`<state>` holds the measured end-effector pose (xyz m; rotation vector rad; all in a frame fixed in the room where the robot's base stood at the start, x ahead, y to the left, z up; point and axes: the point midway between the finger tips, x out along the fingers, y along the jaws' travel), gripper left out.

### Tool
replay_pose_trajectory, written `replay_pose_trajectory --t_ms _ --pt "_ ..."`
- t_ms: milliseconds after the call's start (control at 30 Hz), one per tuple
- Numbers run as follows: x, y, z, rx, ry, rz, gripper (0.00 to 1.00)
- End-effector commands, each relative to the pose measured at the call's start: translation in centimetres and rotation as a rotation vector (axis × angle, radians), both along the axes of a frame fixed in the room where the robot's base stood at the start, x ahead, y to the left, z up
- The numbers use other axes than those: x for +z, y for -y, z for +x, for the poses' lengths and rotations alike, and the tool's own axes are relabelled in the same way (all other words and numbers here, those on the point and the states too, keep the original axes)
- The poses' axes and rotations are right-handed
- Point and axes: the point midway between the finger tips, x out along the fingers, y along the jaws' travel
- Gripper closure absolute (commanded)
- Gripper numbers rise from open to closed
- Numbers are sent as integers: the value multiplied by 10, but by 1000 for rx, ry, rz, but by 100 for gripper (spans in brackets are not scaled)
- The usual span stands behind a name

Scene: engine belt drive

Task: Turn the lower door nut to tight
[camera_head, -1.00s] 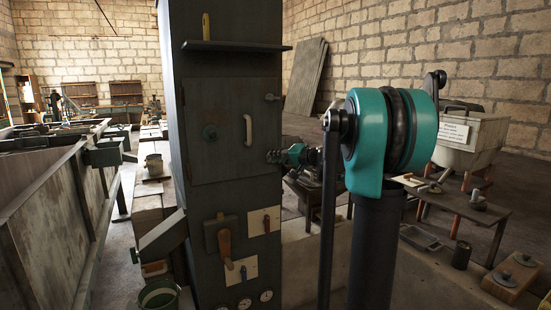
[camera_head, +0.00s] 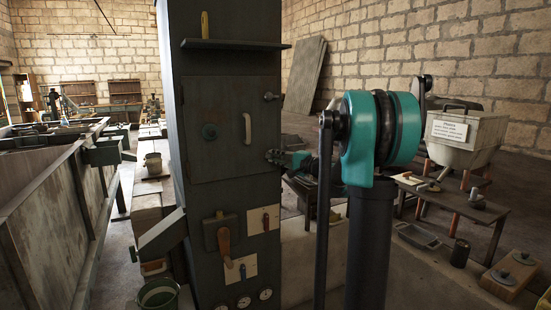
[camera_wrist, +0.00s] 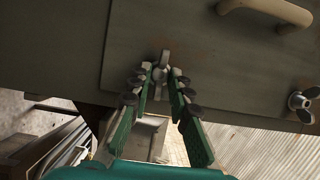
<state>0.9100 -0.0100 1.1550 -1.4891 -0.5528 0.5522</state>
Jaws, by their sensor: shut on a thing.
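The lower door nut (camera_wrist: 164,58) is a grey wing nut at the edge of the metal door (camera_wrist: 215,75). In the wrist view one wing sticks out beyond my fingertips. My gripper (camera_wrist: 160,77) is shut on this nut, with its padded fingers on either side. In the head view my gripper (camera_head: 275,157) reaches the right edge of the door (camera_head: 215,160) from the right, and its fingers hide the nut there. The upper door nut (camera_head: 271,96) stands free above; it also shows at the right of the wrist view (camera_wrist: 302,102).
A shelf (camera_head: 235,45) juts out above the door. Below are levers (camera_head: 224,240) and gauges. A cluttered table (camera_head: 470,207) stands at the right.

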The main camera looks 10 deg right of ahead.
Motion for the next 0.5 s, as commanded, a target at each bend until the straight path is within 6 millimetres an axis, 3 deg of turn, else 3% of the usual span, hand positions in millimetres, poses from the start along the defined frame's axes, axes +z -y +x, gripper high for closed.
replay_pose_trajectory --t_ms 400,433,500 --pt "0 0 0 -1 -2 5 100" --pt "0 0 0 -1 -2 5 79" --pt "0 0 0 -1 -2 5 70"
